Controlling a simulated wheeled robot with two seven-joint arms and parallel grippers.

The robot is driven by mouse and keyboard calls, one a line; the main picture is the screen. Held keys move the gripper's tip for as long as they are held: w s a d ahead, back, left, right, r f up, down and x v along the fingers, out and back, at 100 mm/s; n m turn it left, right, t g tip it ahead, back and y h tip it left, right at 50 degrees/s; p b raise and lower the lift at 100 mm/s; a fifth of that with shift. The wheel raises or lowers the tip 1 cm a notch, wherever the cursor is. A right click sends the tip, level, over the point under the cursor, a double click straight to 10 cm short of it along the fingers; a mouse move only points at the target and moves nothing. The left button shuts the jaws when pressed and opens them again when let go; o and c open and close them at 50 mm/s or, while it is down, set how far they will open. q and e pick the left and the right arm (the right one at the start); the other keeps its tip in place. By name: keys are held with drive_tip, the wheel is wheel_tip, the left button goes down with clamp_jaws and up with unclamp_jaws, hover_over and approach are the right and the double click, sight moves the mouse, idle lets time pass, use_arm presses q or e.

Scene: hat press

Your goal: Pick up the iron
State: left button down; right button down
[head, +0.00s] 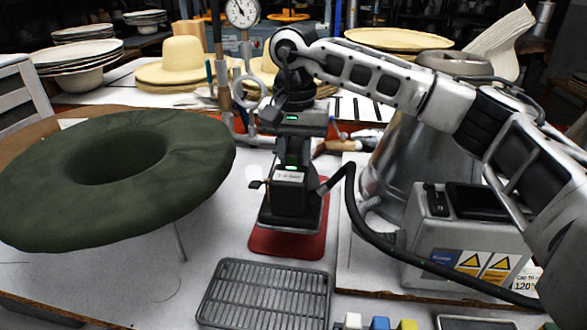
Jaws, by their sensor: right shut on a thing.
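The iron (289,208) is a dark, blocky tool with a pale label and a green light. It is upright over a red mat (314,245); I cannot tell whether its base touches the mat. A thick black hose (372,232) runs from its right side to the grey steam unit. My right gripper (291,155) comes down from above and is shut on the top of the iron, and its fingertips are partly hidden. My left gripper is not in the head view.
A large green felt ring (190,160) on a stand fills the left. A metal rack (262,292) lies in front of the mat. The grey steam unit (455,238) and a metal vessel (385,185) stand right. Straw hats (183,58) sit behind.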

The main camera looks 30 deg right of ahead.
sight(296, 155)
drive_tip(key=r, duration=0.1)
drive_tip(key=s+r, duration=0.1)
drive_tip(key=s+a+r, duration=0.1)
drive_tip(key=r, duration=0.1)
drive_tip(key=shift+s, duration=0.25)
drive_tip(key=s+a+r+p, duration=0.3)
drive_tip(key=s+r+p, duration=0.2)
drive_tip(key=s+r, duration=0.4)
drive_tip(key=shift+r, duration=0.65)
